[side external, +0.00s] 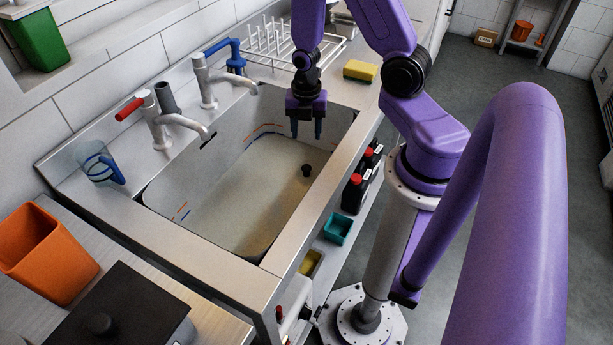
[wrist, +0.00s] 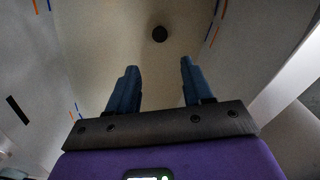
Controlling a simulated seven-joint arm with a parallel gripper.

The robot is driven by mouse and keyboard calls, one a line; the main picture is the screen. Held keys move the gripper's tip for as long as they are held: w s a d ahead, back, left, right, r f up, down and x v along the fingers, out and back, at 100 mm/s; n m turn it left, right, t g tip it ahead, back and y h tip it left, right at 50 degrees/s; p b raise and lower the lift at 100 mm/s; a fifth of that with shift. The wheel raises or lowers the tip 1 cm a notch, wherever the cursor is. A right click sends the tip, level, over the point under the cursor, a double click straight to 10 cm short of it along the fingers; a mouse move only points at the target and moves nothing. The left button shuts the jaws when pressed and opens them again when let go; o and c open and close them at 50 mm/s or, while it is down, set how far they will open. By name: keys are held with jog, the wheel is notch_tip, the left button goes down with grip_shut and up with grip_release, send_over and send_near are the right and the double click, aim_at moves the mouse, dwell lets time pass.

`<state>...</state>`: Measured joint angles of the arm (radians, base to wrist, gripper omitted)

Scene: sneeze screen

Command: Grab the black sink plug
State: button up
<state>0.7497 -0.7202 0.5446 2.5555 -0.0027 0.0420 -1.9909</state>
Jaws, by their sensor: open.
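The black sink plug (side external: 306,170) sits in the sink basin (side external: 235,205), toward its right side in the side external view. In the wrist view the plug (wrist: 159,34) is a small dark disc near the top middle, beyond my fingertips. My gripper (side external: 306,134) points down over the far end of the basin, above the plug and apart from it. In the wrist view my gripper (wrist: 157,68) has its two blue fingers spread with nothing between them.
Two taps (side external: 160,125) (side external: 212,80) stand along the basin's left edge. A dish rack (side external: 280,45) and a yellow sponge (side external: 360,71) lie beyond it. A clear jug (side external: 97,165) stands at the left. The basin walls surround my gripper's space; its near part is empty.

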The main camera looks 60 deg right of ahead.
aim_at(307, 167)
jog(key=shift+d+f, duration=0.1)
jog(key=shift+f, duration=7.4)
jog(key=shift+c, duration=0.3)
grip_shut()
